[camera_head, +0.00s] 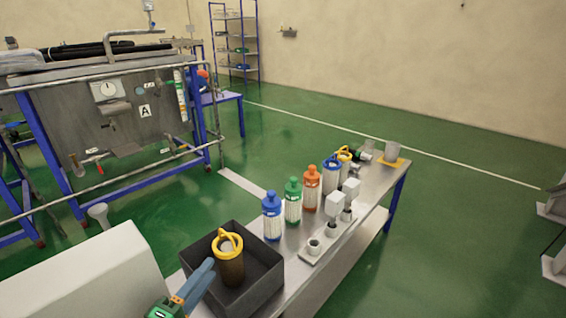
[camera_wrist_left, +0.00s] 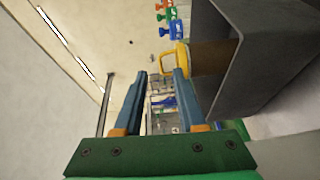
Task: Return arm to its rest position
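My left gripper (camera_head: 205,268) comes in at the bottom of the head view, beside the dark box's front-left side. In the left wrist view its two blue fingers (camera_wrist_left: 160,80) stand apart with nothing between them. A brown canister with a yellow handled lid (camera_head: 231,262) stands upright in the dark grey box (camera_head: 268,275). In the left wrist view the yellow handle (camera_wrist_left: 173,58) shows close to the right finger's tip; I cannot tell if they touch. My right gripper is not in view.
A white block (camera_head: 85,275) is left of the box. A grey machine (camera_head: 140,110) stands at the left. Green floor is open at right.

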